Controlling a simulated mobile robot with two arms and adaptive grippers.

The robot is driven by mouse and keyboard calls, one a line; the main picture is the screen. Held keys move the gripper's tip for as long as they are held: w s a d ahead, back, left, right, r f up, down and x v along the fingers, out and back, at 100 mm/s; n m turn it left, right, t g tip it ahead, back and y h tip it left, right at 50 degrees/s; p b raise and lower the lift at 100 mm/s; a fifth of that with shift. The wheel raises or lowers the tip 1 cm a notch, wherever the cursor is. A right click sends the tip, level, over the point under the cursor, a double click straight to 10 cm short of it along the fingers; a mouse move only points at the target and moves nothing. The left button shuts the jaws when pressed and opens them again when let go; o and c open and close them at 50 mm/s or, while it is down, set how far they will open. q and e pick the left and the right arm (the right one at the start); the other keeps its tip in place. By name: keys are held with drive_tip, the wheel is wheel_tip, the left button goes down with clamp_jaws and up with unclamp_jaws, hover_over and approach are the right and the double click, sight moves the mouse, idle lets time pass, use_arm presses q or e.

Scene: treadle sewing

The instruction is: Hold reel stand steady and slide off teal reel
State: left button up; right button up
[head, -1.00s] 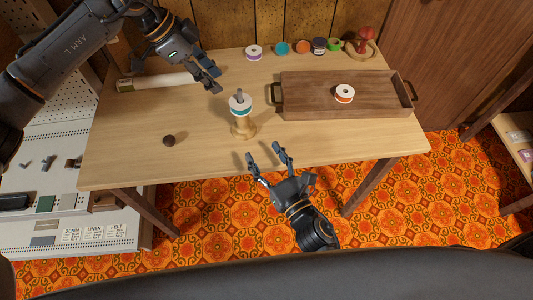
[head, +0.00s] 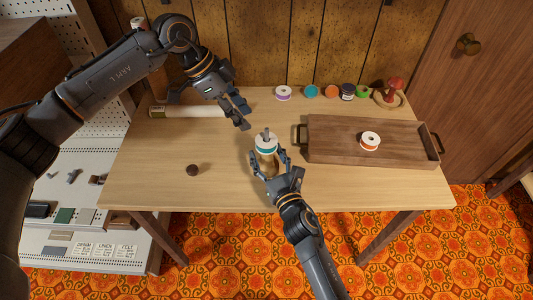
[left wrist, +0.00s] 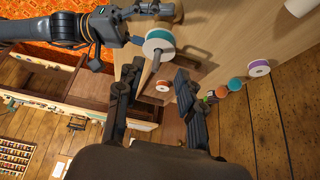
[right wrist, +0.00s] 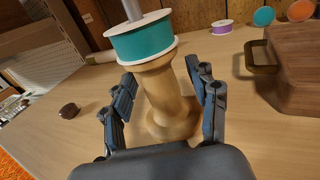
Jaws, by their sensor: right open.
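The teal reel (head: 266,151), with white flanges, sits on the wooden reel stand (right wrist: 165,95), whose grey spindle sticks up through it. The reel fills the upper right wrist view (right wrist: 142,42) and shows in the left wrist view (left wrist: 159,48). My right gripper (head: 268,157) is open, its fingers on either side of the stand's wooden body just below the reel. Gaps show beside the wood in the right wrist view. My left gripper (head: 244,112) is open and empty, above and behind the reel, slightly left of it. The stand's lower part is partly hidden in the head view.
A wooden tray (head: 330,156) with handles, holding an orange-and-white reel (head: 370,140), lies right of the stand. Several reels and a red mushroom-shaped thing (head: 394,86) line the back. A dark round object (head: 192,170) lies left, with clear tabletop between.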

drive_tip(key=shift+w+a, duration=0.1)
drive_tip(key=shift+w, duration=0.15)
